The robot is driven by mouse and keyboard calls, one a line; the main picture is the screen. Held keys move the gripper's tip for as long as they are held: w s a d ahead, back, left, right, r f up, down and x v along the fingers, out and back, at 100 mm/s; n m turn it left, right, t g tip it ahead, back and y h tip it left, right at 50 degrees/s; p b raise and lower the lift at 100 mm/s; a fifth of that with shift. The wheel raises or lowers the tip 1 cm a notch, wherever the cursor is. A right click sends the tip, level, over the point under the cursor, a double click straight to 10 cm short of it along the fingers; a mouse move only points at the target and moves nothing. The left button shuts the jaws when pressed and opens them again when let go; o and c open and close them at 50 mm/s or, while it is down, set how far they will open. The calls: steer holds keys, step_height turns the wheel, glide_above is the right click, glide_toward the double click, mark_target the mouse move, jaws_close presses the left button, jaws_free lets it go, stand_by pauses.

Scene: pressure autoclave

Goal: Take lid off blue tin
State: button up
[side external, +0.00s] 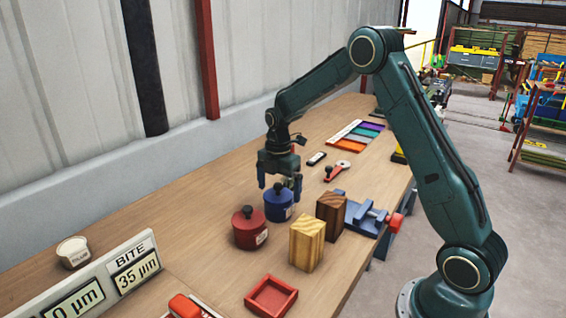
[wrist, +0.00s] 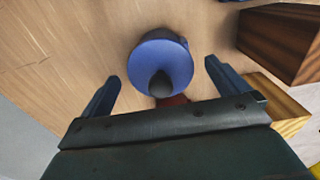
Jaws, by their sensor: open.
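The blue tin (side external: 279,208) stands upright on the wooden bench, with its lid on and a dark knob (side external: 279,188) on top. In the wrist view the blue lid (wrist: 160,55) shows from above, with the dark knob (wrist: 160,84) pointing toward the gripper. My gripper (side external: 280,186) is open above the tin, its fingers pointing down on either side of the knob. In the wrist view the gripper (wrist: 160,82) has the lid between its two spread fingers. No contact with the lid can be made out.
A red tin (side external: 249,230) stands close at the left of the blue tin. A light wooden block (side external: 307,243) and a dark wooden block (side external: 330,214) stand at the right. A blue vise (side external: 362,216) is behind them. A red tray (side external: 271,297) lies in front.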

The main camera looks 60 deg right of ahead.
mark_target(279, 184)
steer(key=c, duration=1.1)
steer(key=shift+o, duration=0.2)
steer(key=shift+r, duration=0.2)
step_height(279, 184, up, 20)
steer(key=shift+f, duration=0.15)
